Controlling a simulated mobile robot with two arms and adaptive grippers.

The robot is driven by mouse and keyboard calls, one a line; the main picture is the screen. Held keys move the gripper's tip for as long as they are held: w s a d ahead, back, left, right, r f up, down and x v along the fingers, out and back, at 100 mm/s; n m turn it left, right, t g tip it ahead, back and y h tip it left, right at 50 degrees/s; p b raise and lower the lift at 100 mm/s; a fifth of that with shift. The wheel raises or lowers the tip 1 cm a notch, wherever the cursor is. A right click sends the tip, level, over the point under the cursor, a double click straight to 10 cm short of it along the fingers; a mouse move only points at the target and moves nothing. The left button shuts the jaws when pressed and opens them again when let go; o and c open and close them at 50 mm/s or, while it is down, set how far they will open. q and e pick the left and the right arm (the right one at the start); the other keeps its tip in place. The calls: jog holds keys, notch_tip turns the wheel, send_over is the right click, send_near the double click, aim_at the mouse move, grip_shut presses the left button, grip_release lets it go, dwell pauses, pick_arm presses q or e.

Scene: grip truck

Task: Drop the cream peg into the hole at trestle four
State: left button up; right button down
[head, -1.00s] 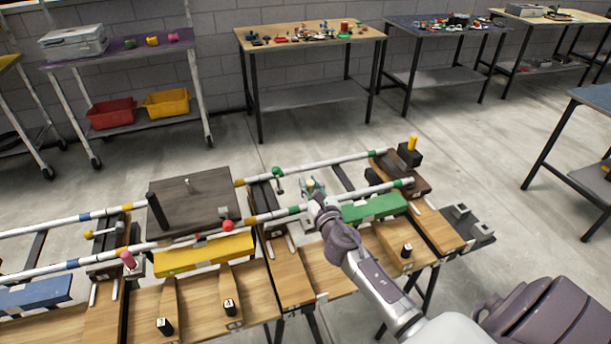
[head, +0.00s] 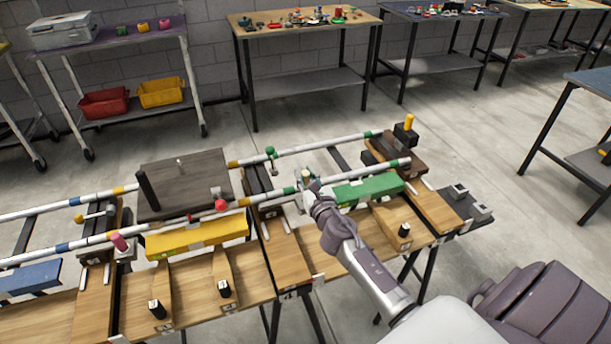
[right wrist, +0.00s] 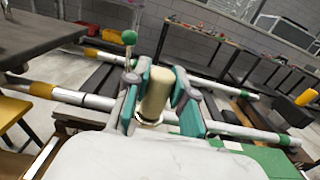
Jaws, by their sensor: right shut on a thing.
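The cream peg (right wrist: 157,92) stands roughly upright between the teal finger pads of my right gripper (right wrist: 160,103) in the right wrist view. The gripper is shut on it. A pale ring shows around the peg's lower end. In the head view, my right gripper (head: 307,181) is at the white rail, just left of the green block (head: 368,189), with the cream peg (head: 306,174) small at its tips. I cannot make out the hole or which trestle is number four. My left gripper is not in view.
White rails with coloured bands (head: 124,235) run across the wooden trestle tops (head: 190,290). A green ball on a pin (right wrist: 129,37) stands close to the left finger. A yellow block (head: 197,236), red ball (head: 221,205) and yellow peg (head: 409,122) are nearby.

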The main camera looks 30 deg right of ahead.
jog(key=shift+f+b, duration=2.15)
jog(key=shift+f, duration=0.25)
jog(key=c, duration=0.9)
grip_release()
jog(key=shift+s, duration=0.15)
jog(key=v, duration=1.1)
jog(key=shift+s, duration=0.4)
